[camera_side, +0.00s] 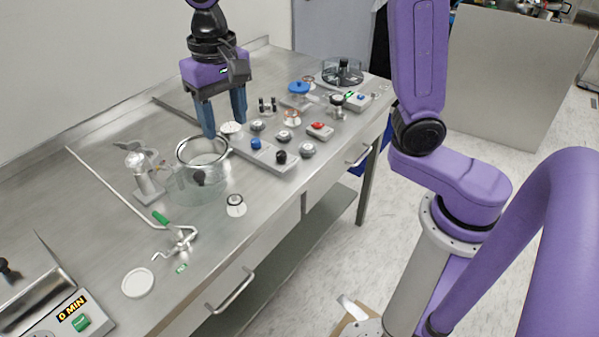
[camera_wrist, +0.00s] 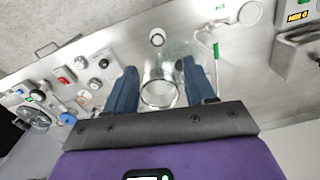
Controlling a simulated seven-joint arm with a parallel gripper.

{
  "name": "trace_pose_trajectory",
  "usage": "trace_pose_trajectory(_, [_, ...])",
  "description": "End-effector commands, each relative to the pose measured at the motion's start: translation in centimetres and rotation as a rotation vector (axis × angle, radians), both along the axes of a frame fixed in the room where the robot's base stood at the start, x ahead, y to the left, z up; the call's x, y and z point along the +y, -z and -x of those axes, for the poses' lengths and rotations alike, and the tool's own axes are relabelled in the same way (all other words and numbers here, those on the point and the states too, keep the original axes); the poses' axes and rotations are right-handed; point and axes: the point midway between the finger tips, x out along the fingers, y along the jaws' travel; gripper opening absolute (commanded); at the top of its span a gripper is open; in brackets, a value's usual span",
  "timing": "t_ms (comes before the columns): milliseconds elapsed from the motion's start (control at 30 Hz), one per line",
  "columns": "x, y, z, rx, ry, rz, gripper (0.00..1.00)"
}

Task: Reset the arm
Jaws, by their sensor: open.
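My gripper (camera_side: 224,116) is open above the steel bench, with its two blue fingers pointing down and nothing between them. In the side view it is at the far side of a clear glass vessel (camera_side: 188,188) with a metal rim. In the wrist view the vessel's ring (camera_wrist: 160,92) shows between the spread fingers of the gripper (camera_wrist: 160,88), lower down on the bench. I cannot tell exactly how high the fingers are above it.
A control panel (camera_side: 262,152) with knobs stands right of the vessel. A metal stand (camera_side: 143,178), a green-handled valve (camera_side: 176,236), a white disc (camera_side: 138,283) and a timer box (camera_side: 62,315) occupy the left and front. A round rack (camera_side: 342,74) stands at the far end.

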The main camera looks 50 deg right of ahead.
Motion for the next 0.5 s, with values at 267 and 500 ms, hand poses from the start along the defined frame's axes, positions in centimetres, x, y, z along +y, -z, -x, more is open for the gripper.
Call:
trace_pose_trajectory(267, [-3.2,1.7,6.7,-0.006,-0.368,-0.001,0.55])
trace_pose_trajectory(500, [-6.7,3.4,12.6,-0.012,-0.685,-0.003,0.55])
